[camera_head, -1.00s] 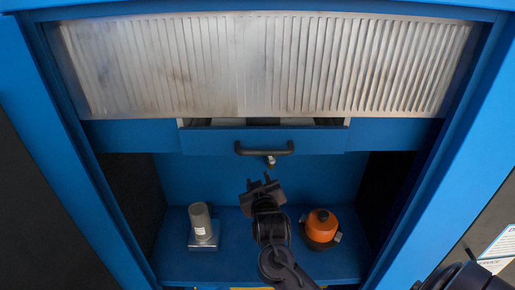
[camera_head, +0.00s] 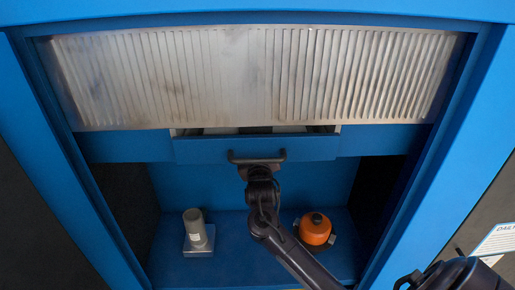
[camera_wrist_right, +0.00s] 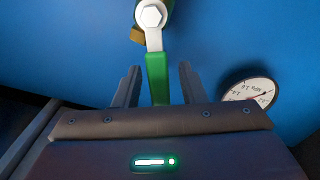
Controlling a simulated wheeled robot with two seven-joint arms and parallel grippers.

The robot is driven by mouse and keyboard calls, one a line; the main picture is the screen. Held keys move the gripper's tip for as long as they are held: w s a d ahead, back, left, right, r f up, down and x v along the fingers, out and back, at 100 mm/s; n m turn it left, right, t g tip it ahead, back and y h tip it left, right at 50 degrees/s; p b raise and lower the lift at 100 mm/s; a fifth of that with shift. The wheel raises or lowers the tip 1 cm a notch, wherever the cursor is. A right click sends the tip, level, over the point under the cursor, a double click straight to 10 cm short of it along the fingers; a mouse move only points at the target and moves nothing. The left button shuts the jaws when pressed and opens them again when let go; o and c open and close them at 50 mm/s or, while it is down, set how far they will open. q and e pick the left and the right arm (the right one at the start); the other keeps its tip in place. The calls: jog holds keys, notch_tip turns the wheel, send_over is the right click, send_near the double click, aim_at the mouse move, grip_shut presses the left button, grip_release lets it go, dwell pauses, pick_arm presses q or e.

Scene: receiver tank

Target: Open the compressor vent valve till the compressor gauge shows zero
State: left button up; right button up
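The vent valve shows in the right wrist view with a green lever (camera_wrist_right: 158,78) hanging down from a hex nut (camera_wrist_right: 151,16). My right gripper (camera_wrist_right: 160,68) is open, with one finger on each side of the lever and a visible gap on both sides. A round white gauge (camera_wrist_right: 250,92) sits to the right, partly hidden behind the gripper body; its needle reading is too small to tell. In the head view my right gripper (camera_head: 258,170) is just below the black drawer handle, and the valve is hidden there. My left gripper is not in view.
A blue drawer front (camera_head: 210,150) with a black handle (camera_head: 240,156) is above the gripper, under a ribbed metal shutter (camera_head: 250,75). On the blue shelf (camera_head: 235,265) stand a grey cylinder on a square base (camera_head: 196,232) and an orange round object (camera_head: 315,228).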

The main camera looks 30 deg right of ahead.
grip_shut()
dwell(0.4)
jog(key=w+a+f+n+p, duration=0.2)
jog(key=f+n+p, duration=0.4)
jog(key=n, duration=0.7)
jog(key=shift+a+n+p, duration=0.3)
jog(key=shift+a+p, duration=0.35)
jog(key=shift+p, duration=0.3)
grip_release()
